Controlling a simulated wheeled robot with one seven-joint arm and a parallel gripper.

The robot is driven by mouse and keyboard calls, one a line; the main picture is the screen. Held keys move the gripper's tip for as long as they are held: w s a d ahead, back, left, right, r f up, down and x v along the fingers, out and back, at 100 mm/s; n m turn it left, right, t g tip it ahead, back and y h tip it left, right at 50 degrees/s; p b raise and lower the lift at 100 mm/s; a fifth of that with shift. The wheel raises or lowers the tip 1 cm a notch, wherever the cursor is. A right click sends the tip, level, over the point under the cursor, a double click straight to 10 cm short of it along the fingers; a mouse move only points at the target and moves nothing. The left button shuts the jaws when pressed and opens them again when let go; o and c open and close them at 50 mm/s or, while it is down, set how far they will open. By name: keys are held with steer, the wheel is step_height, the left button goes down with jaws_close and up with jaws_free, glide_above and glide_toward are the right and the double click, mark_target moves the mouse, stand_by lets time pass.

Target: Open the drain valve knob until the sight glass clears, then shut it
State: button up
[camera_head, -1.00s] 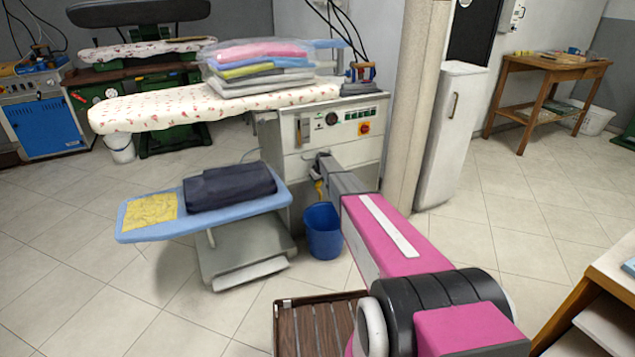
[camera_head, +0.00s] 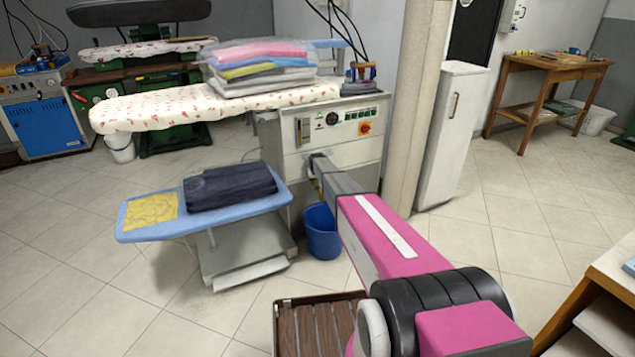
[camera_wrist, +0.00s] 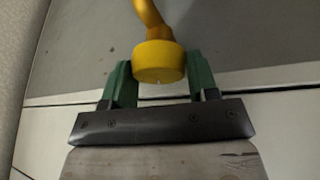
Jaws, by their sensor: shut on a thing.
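The yellow drain valve knob (camera_wrist: 159,63) sits between the green fingertips of my gripper (camera_wrist: 160,78) in the wrist view, and the gripper is shut on it. A curved yellow pipe or stem (camera_wrist: 150,14) runs up from the knob. In the head view my arm reaches to the lower front of the white ironing machine (camera_head: 290,150), and the arm largely hides the knob and my fingers there. A narrow upright window on the machine's front, likely the sight glass (camera_head: 304,130), is too small to tell whether it is clear.
A blue bucket (camera_head: 322,235) stands on the floor below the knob's area. A blue board (camera_head: 150,233) with dark folded cloth is to its left. A pillar (camera_head: 412,110) and a white cabinet (camera_head: 452,140) stand close on the right.

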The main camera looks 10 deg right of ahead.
steer(key=shift+m+h, duration=0.3)
steer(key=shift+m, duration=0.3)
steer(key=o, duration=0.9)
